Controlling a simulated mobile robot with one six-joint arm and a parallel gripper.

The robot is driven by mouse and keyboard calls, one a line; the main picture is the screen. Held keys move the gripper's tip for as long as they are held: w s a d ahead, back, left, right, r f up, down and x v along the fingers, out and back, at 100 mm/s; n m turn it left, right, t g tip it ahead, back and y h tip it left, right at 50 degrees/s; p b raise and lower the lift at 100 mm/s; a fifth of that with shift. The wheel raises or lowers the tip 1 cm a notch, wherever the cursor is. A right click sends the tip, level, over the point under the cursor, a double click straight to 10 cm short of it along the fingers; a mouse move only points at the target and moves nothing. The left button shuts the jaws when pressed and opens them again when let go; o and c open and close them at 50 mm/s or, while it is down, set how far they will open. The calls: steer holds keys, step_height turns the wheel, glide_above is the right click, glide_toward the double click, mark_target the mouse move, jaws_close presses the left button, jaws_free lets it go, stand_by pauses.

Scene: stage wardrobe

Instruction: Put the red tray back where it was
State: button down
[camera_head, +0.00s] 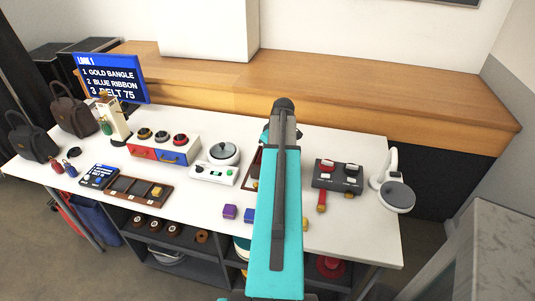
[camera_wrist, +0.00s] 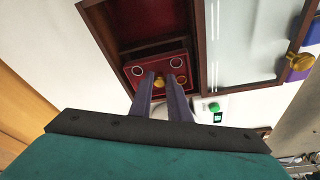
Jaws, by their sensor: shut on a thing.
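The red tray (camera_wrist: 153,65) shows in the wrist view, with a gold knob (camera_wrist: 158,81) in its middle and small rings around it. My gripper (camera_wrist: 158,88) is shut on the knob, one finger on each side. The tray overlaps the lower end of a dark wooden case (camera_wrist: 200,40) with a dark red lining (camera_wrist: 145,22). I cannot tell whether the tray rests in the case or hangs just above it. In the head view my arm hides the tray, the gripper tips and most of the case; only a brown edge (camera_head: 254,171) shows.
A pale glass panel (camera_wrist: 245,45) lies beside the red lining. A white scale (camera_head: 215,172) stands left of my arm, a dark switch box (camera_head: 338,178) and white lamp (camera_head: 392,185) right. Purple (camera_head: 230,211) and blue (camera_head: 249,215) blocks lie near the front. A sign (camera_head: 110,80) stands back left.

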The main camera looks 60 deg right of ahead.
steer(key=shift+f, duration=0.55)
steer(key=c, duration=1.7)
jaws_free()
steer(key=shift+o, duration=0.2)
steer(key=shift+r, duration=0.1)
steer(key=shift+r, duration=0.45)
steer(key=b+v, duration=0.1)
steer(key=v, duration=1.1)
steer(key=shift+b, duration=0.4)
